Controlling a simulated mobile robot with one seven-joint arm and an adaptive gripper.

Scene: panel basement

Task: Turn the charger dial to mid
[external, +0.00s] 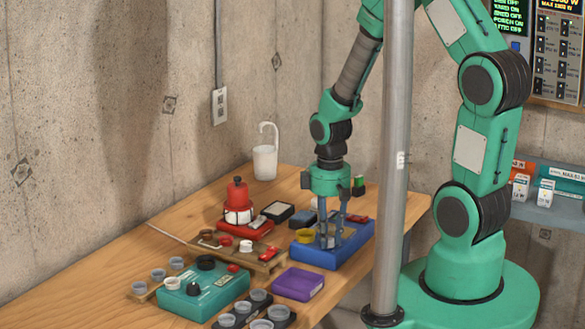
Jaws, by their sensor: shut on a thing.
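My gripper (330,243) points straight down over a blue box (315,257) on the wooden bench. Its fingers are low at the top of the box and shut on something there. This looks like the charger and its dial, but the fingers hide the dial, and I cannot read its setting. A yellow round part (305,236) shows on the box, left of the fingers. A teal box (201,292) with a dark knob (193,289) stands nearer the front left, apart from my gripper.
A red device with a white-banded top (238,204), a purple box (298,284) and several small cups crowd the wooden bench (100,266). A white mug-like holder (265,160) stands at the back. A vertical grey pole (394,160) stands right of the gripper, in front of the arm.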

